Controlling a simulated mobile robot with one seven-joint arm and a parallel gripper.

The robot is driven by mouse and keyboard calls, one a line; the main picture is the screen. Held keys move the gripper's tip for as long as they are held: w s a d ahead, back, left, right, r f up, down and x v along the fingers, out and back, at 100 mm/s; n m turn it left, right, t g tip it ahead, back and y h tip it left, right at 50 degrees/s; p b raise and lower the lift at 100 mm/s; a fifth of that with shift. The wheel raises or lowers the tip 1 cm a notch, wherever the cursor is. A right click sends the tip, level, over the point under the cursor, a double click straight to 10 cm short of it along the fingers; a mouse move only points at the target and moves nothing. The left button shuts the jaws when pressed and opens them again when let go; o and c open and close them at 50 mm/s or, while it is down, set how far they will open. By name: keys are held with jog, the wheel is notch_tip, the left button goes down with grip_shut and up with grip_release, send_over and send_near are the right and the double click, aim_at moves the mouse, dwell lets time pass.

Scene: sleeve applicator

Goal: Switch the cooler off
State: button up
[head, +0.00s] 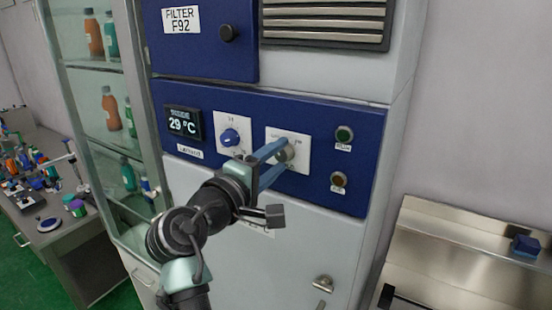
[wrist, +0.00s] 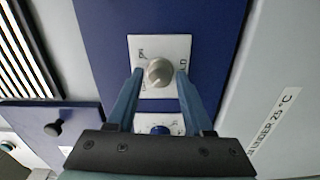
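The cooler's blue control panel (head: 215,101) is in the head view. A grey rotary knob (wrist: 160,72) sits on a white plate (wrist: 174,43) with small lettering that I cannot read fully. The knob also shows in the head view (head: 286,153), partly behind the fingers. My gripper (wrist: 161,74) is open, with one blue finger on each side of the knob. Narrow gaps show between the fingertips and the knob, so it does not look gripped. Its depth along the knob is hard to tell.
A blue dial (head: 230,137) and a display (head: 183,122) reading 29 °C are left of the knob. A green button (head: 344,134) and a reddish-brown button (head: 339,179) are to its right. A glass cabinet (head: 92,100) stands left, and a metal bench (head: 465,245) right.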

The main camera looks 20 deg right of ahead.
jog(key=shift+o, duration=0.9)
jog(key=b+v, duration=0.6)
jog(key=v, duration=0.7)
